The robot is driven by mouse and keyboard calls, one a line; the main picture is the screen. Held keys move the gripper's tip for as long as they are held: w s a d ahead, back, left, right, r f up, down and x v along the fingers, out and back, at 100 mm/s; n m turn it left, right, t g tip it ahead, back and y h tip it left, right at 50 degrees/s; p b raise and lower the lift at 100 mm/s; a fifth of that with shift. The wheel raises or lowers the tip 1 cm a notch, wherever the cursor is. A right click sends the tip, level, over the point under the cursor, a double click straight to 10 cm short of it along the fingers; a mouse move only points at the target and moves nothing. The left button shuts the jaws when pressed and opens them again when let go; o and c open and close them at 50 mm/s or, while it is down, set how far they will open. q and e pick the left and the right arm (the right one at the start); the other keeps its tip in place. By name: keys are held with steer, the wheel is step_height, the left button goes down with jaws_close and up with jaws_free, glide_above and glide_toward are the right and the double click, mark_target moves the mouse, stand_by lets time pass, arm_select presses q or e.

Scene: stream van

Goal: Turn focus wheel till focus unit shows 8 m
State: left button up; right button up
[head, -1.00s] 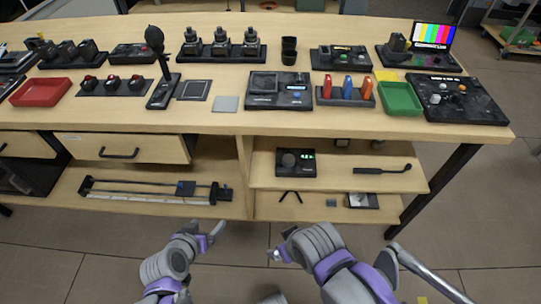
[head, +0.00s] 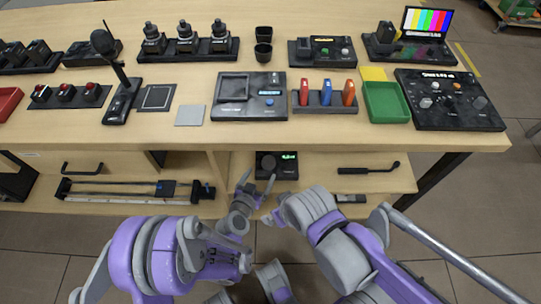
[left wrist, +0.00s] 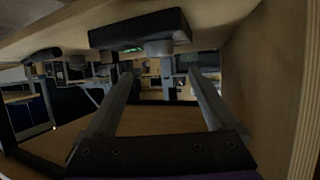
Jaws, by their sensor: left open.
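The focus unit (head: 287,158) is a black box with a small lit green readout, on the upper open shelf under the worktop. Its digits are too small to read surely. The round dark focus wheel (head: 266,163) is on its left part. My left gripper (head: 256,184) is open and empty, just in front of the unit. The left wrist view looks upside down. There the unit (left wrist: 120,34) hangs at the top with the grey wheel (left wrist: 158,48), beyond the spread fingers (left wrist: 160,76). My right gripper (head: 272,215) is low in front of the shelves; its fingers are unclear.
A dark handle-shaped tool (head: 368,169) lies on the shelf, right of the unit. The worktop (head: 200,75) overhangs the shelf. A wooden side panel (left wrist: 265,75) stands close to the fingers in the left wrist view. A slider rail (head: 125,190) lies on the lower left shelf.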

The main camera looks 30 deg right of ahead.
mark_target(268, 161)
arm_select(q)
steer(key=x, duration=0.9)
steer(key=shift+w+d+f, duration=0.2)
steer(key=shift+w+d, duration=0.05)
steer(key=c, duration=1.4)
steer(key=shift+o, duration=0.2)
steer(key=b, duration=0.1)
steer(key=m+g+h+b, duration=0.1)
steer(key=b, duration=0.1)
steer(key=shift+a+f+m+g, duration=0.1)
steer(key=shift+f+m+g, duration=0.15)
steer(key=shift+m+g, duration=0.05)
steer(key=shift+r+m+g+h+b, duration=0.2)
steer(key=shift+m+g+h+b, duration=0.4)
steer(key=shift+m+g, duration=0.3)
steer(key=o, duration=1.4)
steer(key=shift+c, duration=0.2)
steer(key=shift+r, duration=0.1)
